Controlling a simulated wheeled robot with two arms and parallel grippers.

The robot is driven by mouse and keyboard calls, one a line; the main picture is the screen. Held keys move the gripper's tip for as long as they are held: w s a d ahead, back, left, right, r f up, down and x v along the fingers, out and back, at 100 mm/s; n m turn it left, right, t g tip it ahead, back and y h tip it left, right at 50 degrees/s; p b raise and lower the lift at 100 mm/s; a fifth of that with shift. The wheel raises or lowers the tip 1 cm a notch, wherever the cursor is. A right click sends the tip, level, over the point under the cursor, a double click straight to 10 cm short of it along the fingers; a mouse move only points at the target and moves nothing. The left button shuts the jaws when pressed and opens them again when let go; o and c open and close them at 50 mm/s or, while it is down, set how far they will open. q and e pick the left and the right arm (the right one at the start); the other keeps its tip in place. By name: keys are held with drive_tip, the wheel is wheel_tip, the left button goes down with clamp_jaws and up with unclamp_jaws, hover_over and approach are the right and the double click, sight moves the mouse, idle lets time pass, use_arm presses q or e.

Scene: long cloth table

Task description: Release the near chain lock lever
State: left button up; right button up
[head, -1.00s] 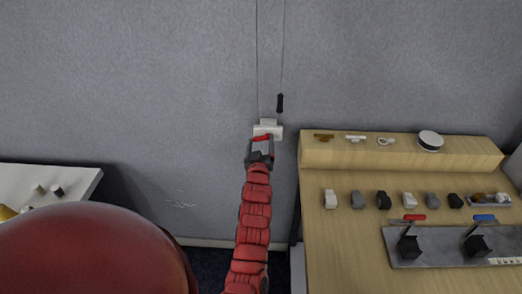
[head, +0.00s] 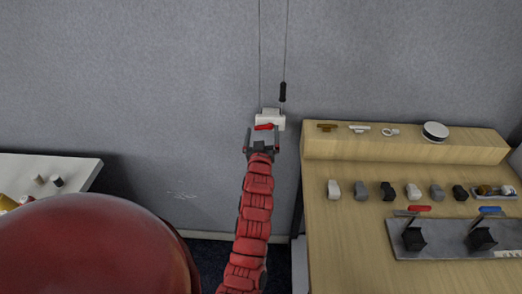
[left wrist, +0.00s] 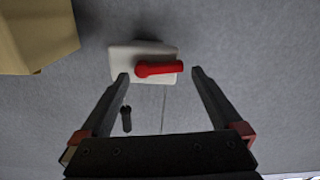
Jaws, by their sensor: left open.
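The chain lock is a white box (head: 271,117) on the grey wall, with a red lever (head: 264,127) lying roughly level across its front. In the left wrist view the white box (left wrist: 143,53) shows beyond the fingers, and its red lever (left wrist: 159,69) lies across the space between the fingertips. My left gripper (head: 262,133) is open and empty, with a finger to either side of the lever; its fingertips (left wrist: 160,74) show no clear contact. Two thin lines run up the wall from the box, and a black handle (head: 283,92) hangs on the right one.
A wooden table (head: 350,235) with a raised back ledge (head: 400,150) stands close right of the gripper. It carries small blocks and a grey plate (head: 450,240) with red and blue levers. A white table (head: 60,165) stands at left. The wall between is clear.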

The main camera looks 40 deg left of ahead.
use_arm(q)
drive_tip(key=b+v, duration=0.1)
drive_tip(key=v, duration=1.5)
drive_tip(key=shift+s, duration=0.4)
drive_tip(key=shift+d, duration=0.15)
